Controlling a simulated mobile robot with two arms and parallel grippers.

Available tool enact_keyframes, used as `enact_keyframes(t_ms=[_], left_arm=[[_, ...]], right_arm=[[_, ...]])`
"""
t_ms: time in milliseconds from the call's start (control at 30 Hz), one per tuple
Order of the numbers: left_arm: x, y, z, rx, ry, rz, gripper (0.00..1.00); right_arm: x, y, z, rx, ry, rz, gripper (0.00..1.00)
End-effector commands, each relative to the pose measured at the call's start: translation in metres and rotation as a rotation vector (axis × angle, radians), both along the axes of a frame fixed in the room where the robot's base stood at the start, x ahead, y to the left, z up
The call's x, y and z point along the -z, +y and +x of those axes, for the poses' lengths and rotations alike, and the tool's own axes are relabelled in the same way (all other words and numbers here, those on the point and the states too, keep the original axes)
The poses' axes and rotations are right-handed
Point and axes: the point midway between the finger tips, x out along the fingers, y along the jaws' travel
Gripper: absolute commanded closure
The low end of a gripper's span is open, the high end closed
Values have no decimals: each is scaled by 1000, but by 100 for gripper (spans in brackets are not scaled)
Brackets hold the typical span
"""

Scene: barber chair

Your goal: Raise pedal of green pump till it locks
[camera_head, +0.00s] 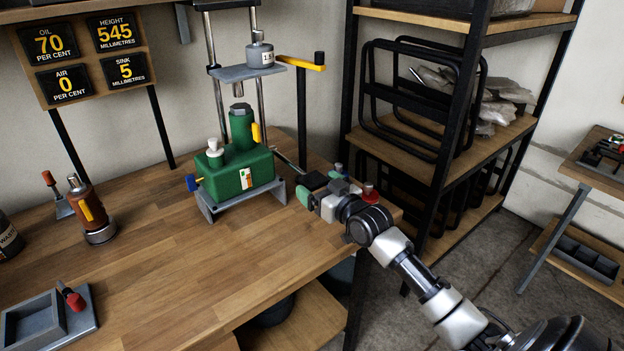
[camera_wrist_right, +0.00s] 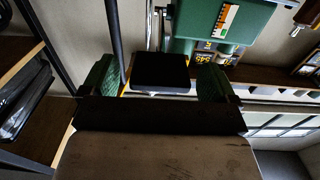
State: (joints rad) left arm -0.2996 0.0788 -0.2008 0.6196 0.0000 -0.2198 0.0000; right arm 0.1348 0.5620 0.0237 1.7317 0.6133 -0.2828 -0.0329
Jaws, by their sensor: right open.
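The green pump (camera_head: 236,172) stands on a grey stand near the back of the wooden table, under the frame of a press. A thin rod runs from its right side to a black pedal pad (camera_head: 312,181). In the right wrist view the pedal pad (camera_wrist_right: 160,72) shows between the green fingertips, with a gap on each side. Part of the pump's green body (camera_wrist_right: 222,20) shows above it. My right gripper (camera_head: 319,185) is open at the pedal, and no grip on it shows. Whether the pedal is locked cannot be told. My left gripper is not in view.
A gauge board (camera_head: 88,57) reads oil 70, air 0, height 545, sink 5. A brown cylinder (camera_head: 88,210) and a grey tray (camera_head: 35,325) stand on the left of the table. A black shelf rack (camera_head: 465,90) stands close on the right. The table's front middle is clear.

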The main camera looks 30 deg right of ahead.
Motion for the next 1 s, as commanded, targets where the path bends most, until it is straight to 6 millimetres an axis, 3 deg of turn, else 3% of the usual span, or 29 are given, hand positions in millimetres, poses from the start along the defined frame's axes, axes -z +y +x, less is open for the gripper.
enact_keyframes(t_ms=[200,567,1000], left_arm=[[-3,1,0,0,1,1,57],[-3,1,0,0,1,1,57],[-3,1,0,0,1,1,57]], right_arm=[[0,2,24,0,0,0,11],[1,3,29,0,0,-1,11],[1,2,28,0,1,-1,78]])
